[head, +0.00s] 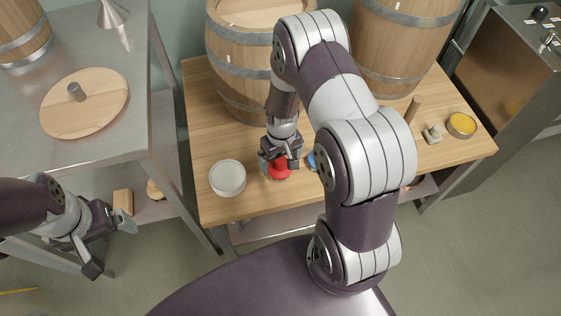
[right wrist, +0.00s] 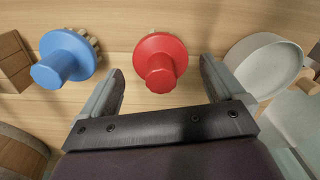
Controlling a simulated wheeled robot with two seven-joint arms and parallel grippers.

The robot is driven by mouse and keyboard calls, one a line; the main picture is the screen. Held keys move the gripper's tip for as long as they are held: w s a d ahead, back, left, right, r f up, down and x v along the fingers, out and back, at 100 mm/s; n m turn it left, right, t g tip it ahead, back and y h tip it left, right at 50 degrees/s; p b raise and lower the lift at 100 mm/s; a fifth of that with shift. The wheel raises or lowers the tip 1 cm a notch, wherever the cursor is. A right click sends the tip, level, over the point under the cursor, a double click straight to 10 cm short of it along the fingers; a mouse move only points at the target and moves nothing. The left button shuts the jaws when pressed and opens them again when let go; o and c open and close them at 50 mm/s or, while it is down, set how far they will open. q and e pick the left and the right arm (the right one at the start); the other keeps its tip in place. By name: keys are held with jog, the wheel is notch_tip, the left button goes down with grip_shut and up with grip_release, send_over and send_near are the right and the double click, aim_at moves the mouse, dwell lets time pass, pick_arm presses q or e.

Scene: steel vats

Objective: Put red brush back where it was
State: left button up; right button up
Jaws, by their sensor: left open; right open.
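The red brush (head: 279,173) stands on the wooden table with its knob up, directly below my right gripper (head: 280,160). In the right wrist view the red brush (right wrist: 161,62) shows between the spread fingertips of the right gripper (right wrist: 160,68), with a clear gap on each side. The right gripper is open and empty. A blue brush (right wrist: 66,58) stands apart to the left in that view; in the head view it is partly hidden by my right arm. My left gripper (head: 109,244) is open and empty, left of the table, beside the steel bench.
A white bowl (head: 227,180) stands close left of the red brush. Large barrels (head: 243,60) stand at the table's back. A yellow-filled tin (head: 461,125) is at the right. A steel bench (head: 110,70) with a round wooden lid (head: 85,110) is on the left.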

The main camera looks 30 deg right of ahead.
aim_at(279, 163)
notch_tip(279, 163, up, 12)
jog(key=p, duration=0.1)
jog(key=s+a+r+t, duration=0.1)
jog(key=s+a+r, duration=0.4)
jog(key=s+r, duration=0.3)
jog(key=shift+s+a, duration=0.2)
jog(key=shift+s, duration=0.2)
